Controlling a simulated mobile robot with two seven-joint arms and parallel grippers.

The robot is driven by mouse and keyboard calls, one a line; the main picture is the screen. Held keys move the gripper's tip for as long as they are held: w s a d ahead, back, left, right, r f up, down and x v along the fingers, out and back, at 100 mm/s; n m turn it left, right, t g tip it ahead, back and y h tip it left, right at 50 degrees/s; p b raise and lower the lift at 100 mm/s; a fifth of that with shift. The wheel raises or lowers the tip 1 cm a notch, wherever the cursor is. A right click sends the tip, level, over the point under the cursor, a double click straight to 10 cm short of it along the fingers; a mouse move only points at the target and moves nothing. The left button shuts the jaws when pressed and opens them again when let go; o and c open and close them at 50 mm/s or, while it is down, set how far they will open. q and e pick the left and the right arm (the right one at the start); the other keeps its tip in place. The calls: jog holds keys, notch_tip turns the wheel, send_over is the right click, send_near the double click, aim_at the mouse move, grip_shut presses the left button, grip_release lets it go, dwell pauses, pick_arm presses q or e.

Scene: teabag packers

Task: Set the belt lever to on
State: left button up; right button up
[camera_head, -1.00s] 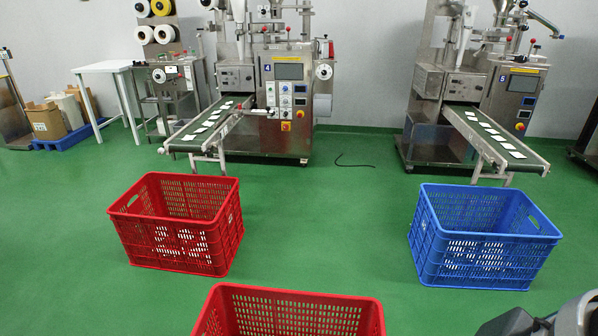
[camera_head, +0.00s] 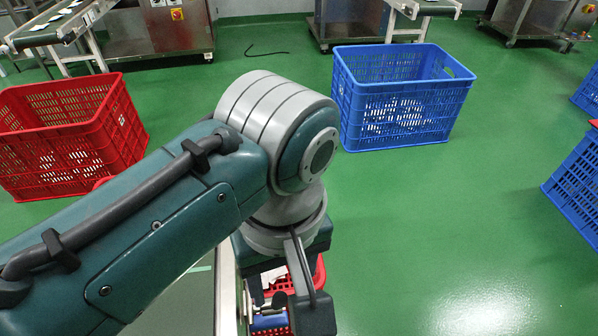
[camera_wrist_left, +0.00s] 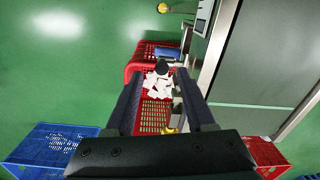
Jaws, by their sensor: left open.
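My left gripper (camera_head: 280,305) is at the bottom centre of the head view, below my bent teal and grey arm, pointing down. In the left wrist view its two dark fingers (camera_wrist_left: 160,88) are apart. A black round knob (camera_wrist_left: 162,67) shows between the fingertips; it looks like the end of the belt lever. A dark knob (camera_head: 279,299) also shows by the gripper in the head view. I cannot tell whether the fingers touch it. The lever's shaft and its on/off position cannot be made out. My right gripper is in neither view.
A red crate (camera_wrist_left: 131,75) with white packets lies below the fingers. A grey metal machine body (camera_wrist_left: 262,50) stands close at right in the wrist view. Red (camera_head: 125,118) and blue (camera_head: 345,105) crates stand beyond my arm.

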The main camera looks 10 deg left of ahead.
aim_at(280, 311)
pick_arm(q)
jog(key=f+b, duration=0.1)
jog(key=f, duration=0.1)
jog(key=f+b, duration=0.2)
jog(key=f, duration=0.1)
jog(key=f+b, duration=0.1)
jog(key=f, duration=0.2)
jog(key=shift+s+a+f, duration=0.1)
jog(key=shift+a+f, duration=0.05)
jog(key=shift+a, duration=0.15)
jog(key=shift+c, duration=0.2)
grip_shut()
dwell(0.8)
